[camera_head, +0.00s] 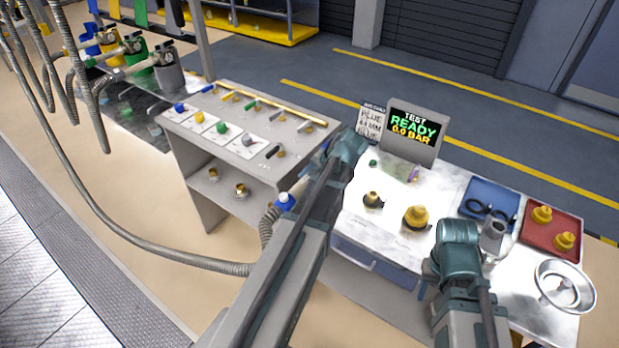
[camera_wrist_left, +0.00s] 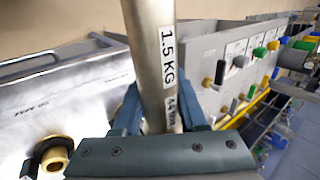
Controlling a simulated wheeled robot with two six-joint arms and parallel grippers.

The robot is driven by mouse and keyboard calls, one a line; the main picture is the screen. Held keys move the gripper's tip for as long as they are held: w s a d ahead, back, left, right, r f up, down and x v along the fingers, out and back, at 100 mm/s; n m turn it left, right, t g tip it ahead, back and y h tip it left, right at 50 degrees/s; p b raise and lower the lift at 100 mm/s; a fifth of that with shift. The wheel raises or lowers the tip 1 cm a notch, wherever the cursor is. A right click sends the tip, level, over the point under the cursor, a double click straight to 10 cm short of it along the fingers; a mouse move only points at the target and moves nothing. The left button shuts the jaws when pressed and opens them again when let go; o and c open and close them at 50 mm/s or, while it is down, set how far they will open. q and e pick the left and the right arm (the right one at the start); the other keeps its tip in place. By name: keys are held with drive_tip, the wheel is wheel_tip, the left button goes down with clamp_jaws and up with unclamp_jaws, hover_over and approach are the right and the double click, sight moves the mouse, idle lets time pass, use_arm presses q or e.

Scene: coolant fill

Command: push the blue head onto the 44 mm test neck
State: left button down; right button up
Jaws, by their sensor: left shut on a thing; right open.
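My left arm crosses the middle of the head view and hides its own gripper. In the left wrist view the left gripper (camera_wrist_left: 158,122) is shut on a metal tube marked "1.5 KG" and "44 MM" (camera_wrist_left: 155,60). The blue head (camera_head: 285,202) shows beside my left forearm, with a grey ribbed hose (camera_head: 268,228) at it; the forearm hides the rest. I cannot tell which is 44 mm. My right gripper (camera_head: 488,258) is open at the bench's front right.
A display (camera_head: 414,132) reads "TEST READY 0.9 BAR". A grey console (camera_head: 195,150) stands left of the bench, with a floor gap between.

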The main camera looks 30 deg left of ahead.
use_arm(q)
drive_tip(key=shift+f, duration=0.35)
drive_tip(key=shift+c, duration=1.9)
unclamp_jaws()
drive_tip(key=shift+d+r, duration=0.1)
drive_tip(key=p+v, duration=1.1)
drive_tip(key=v, duration=0.2)
drive_tip(key=shift+r, duration=0.3)
drive_tip(key=shift+d, duration=0.1)
